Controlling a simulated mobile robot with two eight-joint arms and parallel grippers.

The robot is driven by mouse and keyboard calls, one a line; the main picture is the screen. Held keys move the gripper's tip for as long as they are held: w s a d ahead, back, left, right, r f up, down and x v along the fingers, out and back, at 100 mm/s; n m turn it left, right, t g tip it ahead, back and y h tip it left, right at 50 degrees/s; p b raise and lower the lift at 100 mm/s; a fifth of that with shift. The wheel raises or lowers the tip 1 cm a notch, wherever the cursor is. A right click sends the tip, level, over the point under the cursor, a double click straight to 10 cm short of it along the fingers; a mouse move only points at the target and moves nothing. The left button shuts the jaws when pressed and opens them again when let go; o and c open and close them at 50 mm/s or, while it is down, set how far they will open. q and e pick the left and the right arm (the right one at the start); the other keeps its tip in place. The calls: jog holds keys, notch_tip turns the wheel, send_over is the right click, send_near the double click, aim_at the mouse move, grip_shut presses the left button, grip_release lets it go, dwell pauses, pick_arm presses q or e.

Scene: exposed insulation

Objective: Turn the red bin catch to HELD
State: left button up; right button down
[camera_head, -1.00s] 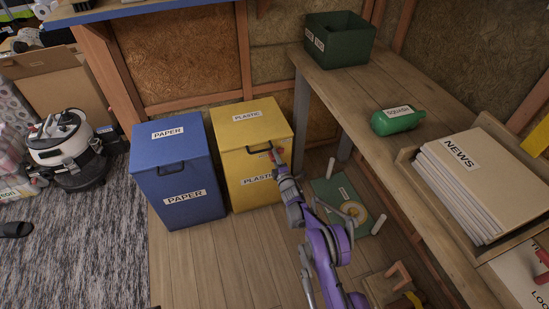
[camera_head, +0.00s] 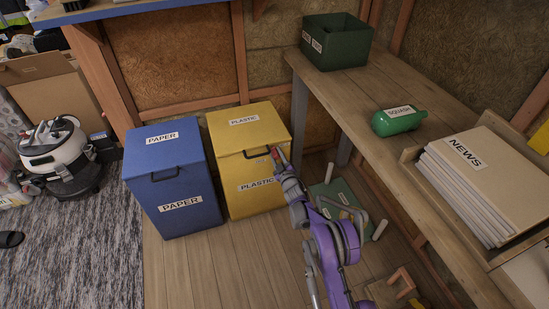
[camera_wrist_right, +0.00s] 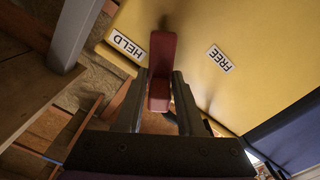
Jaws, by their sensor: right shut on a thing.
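The yellow PLASTIC bin (camera_head: 246,171) stands beside the blue PAPER bin. Its red catch (camera_wrist_right: 162,52) is on the side at the bin's right front corner and shows as a small red piece in the head view (camera_head: 274,151). In the right wrist view the catch lies between a HELD label (camera_wrist_right: 127,45) on the left and a FREE label (camera_wrist_right: 220,59) on the right. My right gripper (camera_wrist_right: 159,80) is shut on the catch, one finger on each side. It also shows in the head view (camera_head: 279,160). My left gripper is not in view.
The blue PAPER bin (camera_head: 174,185) is close on the left. A wooden bench (camera_head: 350,95) with a dark green box (camera_head: 336,45), a green SQUASH bottle (camera_head: 398,121) and a NEWS stack (camera_head: 460,170) runs along the right. A green board (camera_head: 325,195) with loose items lies below it.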

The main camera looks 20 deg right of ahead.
jog(key=m, duration=0.2)
jog(key=d+m, duration=0.2)
jog(key=m, duration=0.1)
jog(key=shift+r+m, duration=0.3)
jog(key=shift+r, duration=0.05)
dwell(0.4)
jog(key=c, duration=0.5)
grip_release()
jog(key=shift+s, duration=0.1)
jog(key=s+p, duration=0.2)
jog(key=s, duration=0.8)
jog(key=shift+s+d, duration=0.15)
jog(key=shift+s, duration=0.15)
